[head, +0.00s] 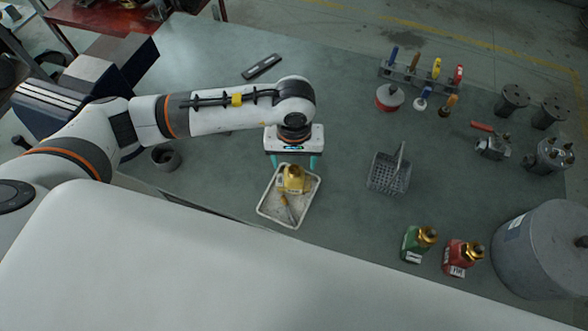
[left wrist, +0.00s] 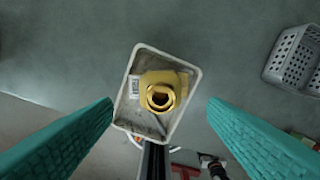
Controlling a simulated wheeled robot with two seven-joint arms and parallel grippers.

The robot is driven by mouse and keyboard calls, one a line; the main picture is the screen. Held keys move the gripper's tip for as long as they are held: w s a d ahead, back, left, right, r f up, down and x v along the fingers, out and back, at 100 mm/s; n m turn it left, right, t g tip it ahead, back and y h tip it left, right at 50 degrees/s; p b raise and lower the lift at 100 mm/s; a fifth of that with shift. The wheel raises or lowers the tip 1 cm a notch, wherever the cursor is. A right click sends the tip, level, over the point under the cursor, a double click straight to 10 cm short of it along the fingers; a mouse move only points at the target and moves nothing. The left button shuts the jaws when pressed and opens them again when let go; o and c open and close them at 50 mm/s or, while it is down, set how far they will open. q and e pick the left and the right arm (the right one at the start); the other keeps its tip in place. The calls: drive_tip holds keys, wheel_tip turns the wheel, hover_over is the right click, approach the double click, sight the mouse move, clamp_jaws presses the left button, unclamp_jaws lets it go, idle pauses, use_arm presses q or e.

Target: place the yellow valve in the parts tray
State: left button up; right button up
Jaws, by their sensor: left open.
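The yellow valve (head: 292,179) sits inside the white parts tray (head: 262,209), toward the tray's far end. In the left wrist view the valve (left wrist: 160,92) shows from above, with its round brass-coloured opening facing the camera and the tray's rim (left wrist: 196,75) around it. My left gripper (head: 293,161) is above the far end of the tray. Its teal fingers are wide apart, and in the left wrist view the gap between the fingertips (left wrist: 160,110) is empty, with the valve seen below. My right gripper is not in view.
Green (head: 415,245) and red (head: 459,254) valves stand at the near right, beside a large grey cylinder (head: 545,250). A tool rack (head: 420,76) is at the back. The bench between is clear.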

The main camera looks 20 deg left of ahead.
use_arm(q)
drive_tip(key=shift+r+b, duration=0.35)
drive_tip(key=shift+r, duration=2.05)
